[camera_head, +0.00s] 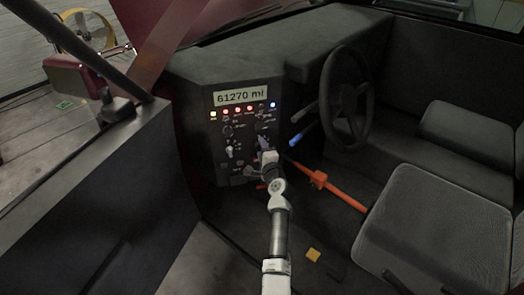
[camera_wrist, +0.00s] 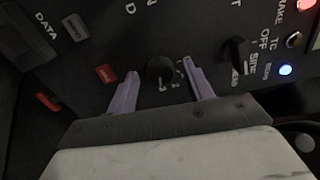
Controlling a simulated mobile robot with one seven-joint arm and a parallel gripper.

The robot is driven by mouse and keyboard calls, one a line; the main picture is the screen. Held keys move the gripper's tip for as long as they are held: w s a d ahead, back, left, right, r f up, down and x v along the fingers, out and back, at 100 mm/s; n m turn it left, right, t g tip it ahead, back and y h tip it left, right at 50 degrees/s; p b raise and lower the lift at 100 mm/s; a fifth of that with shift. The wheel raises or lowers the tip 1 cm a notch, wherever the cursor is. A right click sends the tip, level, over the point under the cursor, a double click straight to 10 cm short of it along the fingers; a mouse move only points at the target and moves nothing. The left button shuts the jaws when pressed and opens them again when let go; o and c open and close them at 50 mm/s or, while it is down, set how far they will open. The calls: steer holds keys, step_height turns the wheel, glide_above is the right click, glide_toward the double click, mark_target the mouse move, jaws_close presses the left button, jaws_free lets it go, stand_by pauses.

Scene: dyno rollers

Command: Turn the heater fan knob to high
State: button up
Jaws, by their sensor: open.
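My gripper (camera_wrist: 164,88) is open in the wrist view, with its two purple fingers spread toward a dark panel. A round black knob (camera_wrist: 160,69) with small white marks beside it shows between the fingertips. I cannot tell whether the fingers touch it, and its label is not readable. A second black knob (camera_wrist: 237,55) sits to the right of the fingers, by lettering that includes "OFF". In the head view my gripper (camera_head: 267,155) is at the right part of the dashboard panel (camera_head: 205,150) and hides some controls. Which knob is the heater fan knob cannot be read.
A red switch (camera_wrist: 107,73) lies just left of the left finger. A lit blue button (camera_wrist: 285,70) is at the right. In the head view the steering wheel (camera_head: 347,100), a blue-tipped lever (camera_head: 296,140) and an orange bar (camera_head: 335,187) stand right of my arm.

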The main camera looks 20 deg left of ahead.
steer(key=b+v, duration=0.1)
steer(key=v, duration=1.3)
steer(key=shift+a, duration=0.1)
